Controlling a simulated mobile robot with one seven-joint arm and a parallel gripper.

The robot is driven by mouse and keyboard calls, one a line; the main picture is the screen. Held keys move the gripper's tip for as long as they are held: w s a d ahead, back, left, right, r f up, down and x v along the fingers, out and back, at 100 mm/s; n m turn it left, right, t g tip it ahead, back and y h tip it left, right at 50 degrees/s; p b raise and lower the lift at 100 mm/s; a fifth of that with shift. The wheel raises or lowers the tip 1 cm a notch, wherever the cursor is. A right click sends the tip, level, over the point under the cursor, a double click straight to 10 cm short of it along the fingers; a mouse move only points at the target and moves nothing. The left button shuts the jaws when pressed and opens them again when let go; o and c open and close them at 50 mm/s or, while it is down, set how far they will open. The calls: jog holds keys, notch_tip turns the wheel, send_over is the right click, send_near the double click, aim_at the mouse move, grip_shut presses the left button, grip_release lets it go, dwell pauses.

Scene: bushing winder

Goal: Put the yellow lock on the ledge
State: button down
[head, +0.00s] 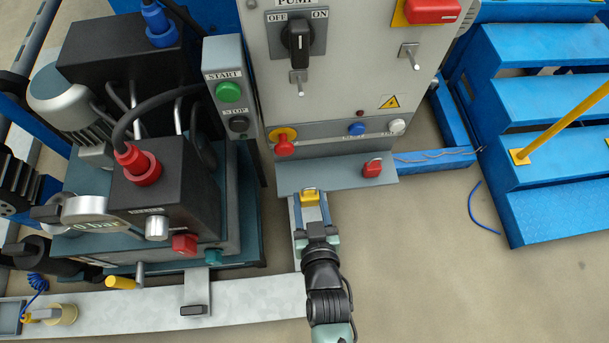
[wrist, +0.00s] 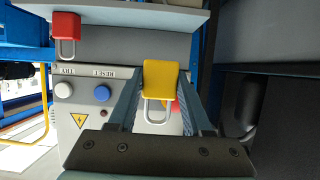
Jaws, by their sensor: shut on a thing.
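The yellow lock (head: 310,197) is held between the two fingers of my gripper (head: 311,205), its shackle pointing up. In the head view it overlaps the front edge of the grey ledge (head: 325,176) below the control panel. In the upside-down wrist view the yellow lock (wrist: 161,77) sits between the fingertips, with a gap in the picture between it and the ledge (wrist: 130,14). I cannot tell its exact height over the ledge. A red lock (head: 372,168) stands upright on the ledge's right part; it also shows in the wrist view (wrist: 66,26).
The control panel (head: 330,105) rises behind the ledge, with a red knob (head: 284,148) and a blue button (head: 356,128). The pump unit (head: 165,190) is at left. Blue steps (head: 545,145) stand at right. The ledge's middle, left of the red lock, is bare.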

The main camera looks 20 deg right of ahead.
jog(key=b, duration=0.3)
send_over(305, 185)
jog(key=shift+w+f, duration=0.1)
jog(key=shift+s+f+b, duration=0.2)
jog(key=shift+f+b, duration=0.2)
jog(key=shift+f, duration=0.55)
notch_tip(305, 185, down, 4)
jog(key=b, duration=0.3)
jog(key=shift+a+f, duration=0.1)
jog(key=shift+f, duration=0.15)
jog(key=shift+w+f+b, duration=0.2)
jog(key=shift+f+b, duration=0.05)
jog(key=shift+b, duration=0.45)
jog(key=shift+f, duration=0.1)
jog(key=shift+c, duration=1.7)
grip_release()
